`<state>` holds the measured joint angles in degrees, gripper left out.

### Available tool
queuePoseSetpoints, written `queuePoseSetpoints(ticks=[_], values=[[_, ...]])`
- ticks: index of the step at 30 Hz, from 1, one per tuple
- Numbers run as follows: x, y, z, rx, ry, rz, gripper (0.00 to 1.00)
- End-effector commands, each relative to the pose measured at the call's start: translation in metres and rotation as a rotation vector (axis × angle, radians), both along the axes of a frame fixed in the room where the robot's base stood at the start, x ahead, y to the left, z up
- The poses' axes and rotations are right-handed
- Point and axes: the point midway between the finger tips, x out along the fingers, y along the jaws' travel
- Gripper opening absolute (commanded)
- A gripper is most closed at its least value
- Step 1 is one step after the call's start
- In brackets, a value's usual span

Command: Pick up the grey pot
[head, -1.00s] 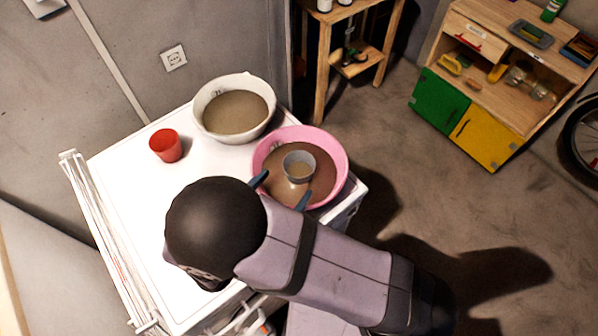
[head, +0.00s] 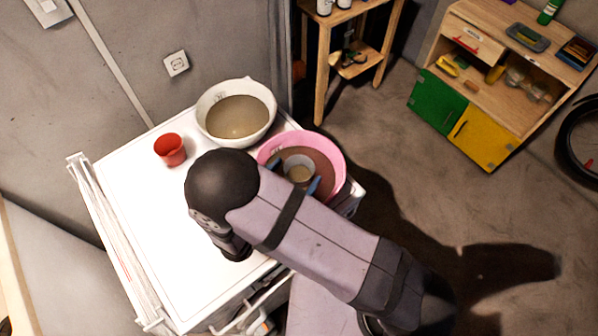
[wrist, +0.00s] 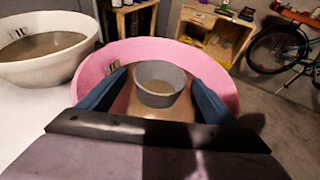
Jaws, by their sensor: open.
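The grey pot (wrist: 160,84) is a small cup-like vessel with brownish contents. It sits inside the pink basin (wrist: 226,82), on or in the brown contents there. In the head view the grey pot (head: 299,167) is partly hidden by my arm, inside the pink basin (head: 335,150). My gripper (wrist: 160,88) is open, with one blue finger on the left and one on the right of the pot. In the wrist view small gaps show between the fingers and the pot. The fingers reach over the basin's near rim. In the head view my arm hides most of the gripper.
A white basin (head: 203,108) with murky contents stands behind and left of the pink one. A red cup (head: 170,150) stands on the white top (head: 150,215), whose left and front parts are clear. A wooden shelf (head: 318,70) stands behind.

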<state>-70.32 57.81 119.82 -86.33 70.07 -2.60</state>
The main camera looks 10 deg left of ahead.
Motion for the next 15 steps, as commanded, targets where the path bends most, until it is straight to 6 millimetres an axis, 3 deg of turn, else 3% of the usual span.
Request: queuePoseSetpoints(ticks=[8,13,15], values=[[0.002,-0.0005,-0.0011,0.001,0.0,0.0,0.84],[0.0019,-0.0006,-0.0009,0.001,0.0,0.0,0.43],[0.0019,-0.0005,-0.0009,0.001,0.0,0.0,0.4]])
